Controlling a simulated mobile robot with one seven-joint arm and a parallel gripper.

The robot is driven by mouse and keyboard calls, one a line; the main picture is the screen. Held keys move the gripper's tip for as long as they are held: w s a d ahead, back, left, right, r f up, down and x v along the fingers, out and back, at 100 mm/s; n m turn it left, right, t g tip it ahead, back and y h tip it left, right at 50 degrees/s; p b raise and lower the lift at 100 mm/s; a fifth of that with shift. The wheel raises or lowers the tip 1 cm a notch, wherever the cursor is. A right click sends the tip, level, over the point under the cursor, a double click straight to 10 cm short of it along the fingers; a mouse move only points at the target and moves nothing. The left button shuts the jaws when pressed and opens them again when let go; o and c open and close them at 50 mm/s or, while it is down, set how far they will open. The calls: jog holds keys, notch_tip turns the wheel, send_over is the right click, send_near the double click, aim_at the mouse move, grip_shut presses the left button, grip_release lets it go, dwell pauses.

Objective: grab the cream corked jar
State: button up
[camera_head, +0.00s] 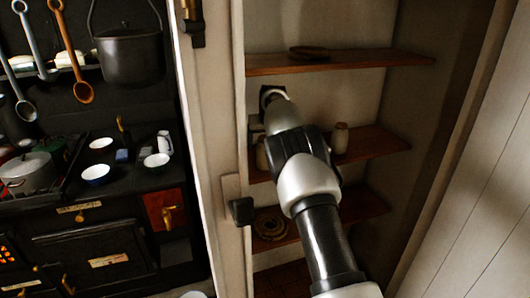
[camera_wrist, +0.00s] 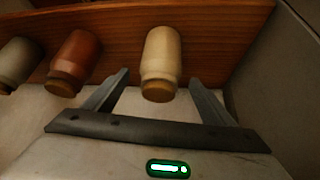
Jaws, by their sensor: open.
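The cream corked jar (camera_wrist: 162,58) is in the middle of the wrist view, its cork (camera_wrist: 158,91) pointing down in that picture. My gripper (camera_wrist: 158,78) is open, with one finger on each side of the jar in that picture. I cannot tell how deep the fingers reach; no contact shows. In the head view my arm reaches into the shelf cupboard and hides most of the gripper. A pale jar (camera_head: 340,138) shows right of the arm and another (camera_head: 261,153) left of it; I cannot tell whether either is the cream one.
A reddish-brown corked jar (camera_wrist: 75,60) and a grey one (camera_wrist: 18,62) are left of the cream jar in the wrist view. The wooden middle shelf (camera_head: 375,145) has an upper shelf (camera_head: 370,61) above it. A cupboard post (camera_head: 212,130) stands left of my arm.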

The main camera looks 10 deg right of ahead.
jog(key=shift+p+x, duration=0.35)
jog(key=shift+x, duration=1.1)
jog(key=c, duration=1.3)
jog(key=shift+r, duration=0.1)
jog(key=c, duration=0.3)
